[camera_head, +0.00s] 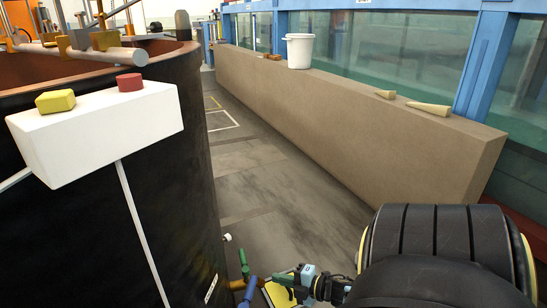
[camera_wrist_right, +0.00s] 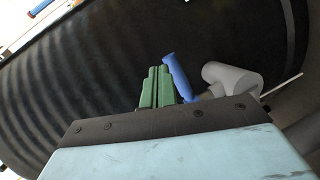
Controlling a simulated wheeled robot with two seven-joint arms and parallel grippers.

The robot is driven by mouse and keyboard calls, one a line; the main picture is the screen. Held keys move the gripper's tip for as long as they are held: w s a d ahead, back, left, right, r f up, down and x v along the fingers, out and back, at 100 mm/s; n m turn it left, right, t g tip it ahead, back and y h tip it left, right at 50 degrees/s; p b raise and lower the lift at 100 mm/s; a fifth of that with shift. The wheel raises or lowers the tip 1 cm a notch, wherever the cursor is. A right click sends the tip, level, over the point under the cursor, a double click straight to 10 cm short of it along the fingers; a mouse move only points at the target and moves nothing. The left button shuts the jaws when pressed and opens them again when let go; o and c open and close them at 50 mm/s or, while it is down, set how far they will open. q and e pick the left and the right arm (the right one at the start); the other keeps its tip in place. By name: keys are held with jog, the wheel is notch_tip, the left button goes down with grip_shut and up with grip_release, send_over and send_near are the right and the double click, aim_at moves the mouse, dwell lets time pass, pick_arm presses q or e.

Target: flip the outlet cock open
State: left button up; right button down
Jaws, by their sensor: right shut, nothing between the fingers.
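The outlet cock shows low on the dark tank. Its blue lever (camera_head: 250,289) is near the bottom of the head view, and the lever (camera_wrist_right: 179,76) also shows in the right wrist view beside a grey pipe fitting (camera_wrist_right: 232,78). My right gripper (camera_head: 279,279) is just right of the lever in the head view. In the right wrist view its green fingers (camera_wrist_right: 157,86) are together and empty, immediately left of the lever. I cannot tell whether they touch it. The fingers and gripper body hide part of the fitting. My left gripper is not in view.
The big dark tank (camera_head: 165,215) fills the left, with a white box (camera_head: 95,138) bearing yellow and red buttons. A long brown ledge (camera_head: 350,125) with a white bucket (camera_head: 299,50) runs along the glass flume. The floor (camera_head: 270,185) between them is clear.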

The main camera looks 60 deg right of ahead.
jog(key=s+d+r, duration=0.2)
jog(key=s+d, duration=0.1)
jog(key=d, duration=0.5)
jog(key=shift+s, duration=0.2)
jog(key=shift+f, duration=0.1)
